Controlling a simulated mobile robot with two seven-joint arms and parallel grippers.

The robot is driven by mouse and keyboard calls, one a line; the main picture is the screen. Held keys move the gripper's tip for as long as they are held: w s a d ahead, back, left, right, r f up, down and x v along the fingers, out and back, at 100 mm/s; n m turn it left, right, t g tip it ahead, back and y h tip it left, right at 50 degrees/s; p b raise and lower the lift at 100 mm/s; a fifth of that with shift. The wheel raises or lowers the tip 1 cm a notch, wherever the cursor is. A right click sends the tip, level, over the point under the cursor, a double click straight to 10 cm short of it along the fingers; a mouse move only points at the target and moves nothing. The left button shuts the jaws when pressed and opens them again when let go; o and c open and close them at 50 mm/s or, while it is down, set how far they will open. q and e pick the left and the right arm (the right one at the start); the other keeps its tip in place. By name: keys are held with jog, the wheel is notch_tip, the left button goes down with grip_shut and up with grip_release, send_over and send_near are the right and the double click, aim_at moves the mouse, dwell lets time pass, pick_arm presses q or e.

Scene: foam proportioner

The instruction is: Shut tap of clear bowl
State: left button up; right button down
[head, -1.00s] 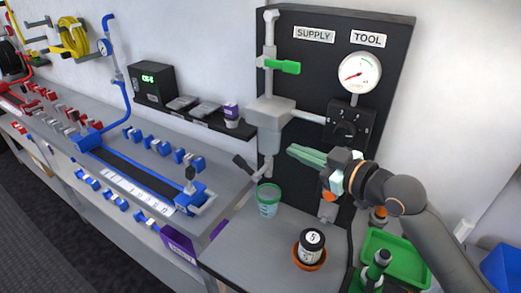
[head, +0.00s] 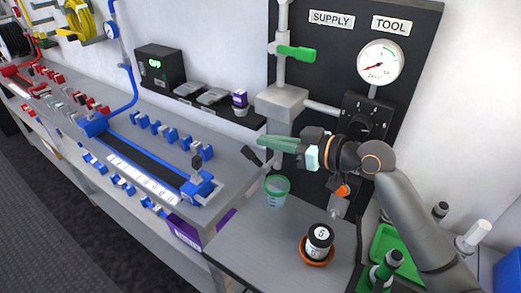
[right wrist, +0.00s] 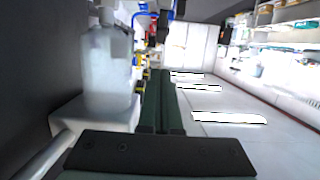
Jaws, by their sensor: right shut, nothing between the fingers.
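The clear bowl hangs under a pale grey block (head: 280,102) on the black board in the head view and is partly hidden by my right gripper. In the right wrist view the bowl (right wrist: 106,75) is translucent and stands left of the fingers. My left gripper is not in view.
A green supply handle (head: 297,53) is above the block. A gauge (head: 380,62) and a black dial (head: 366,122) are to the right. A green-rimmed cup (head: 276,191) stands below, and a black-and-white jar (head: 319,238) sits in an orange dish nearby.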

aim_at(246, 147)
jog(key=f+b, duration=0.1)
jog(key=w+a+f+b, duration=0.1)
jog(key=shift+a+f, duration=0.25)
jog(key=shift+f, duration=0.05)
jog(key=shift+w+a+f+b, duration=0.25)
jog(key=shift+a+f+b, duration=0.1)
jog(key=shift+f, duration=0.15)
jog(key=shift+w, duration=0.1)
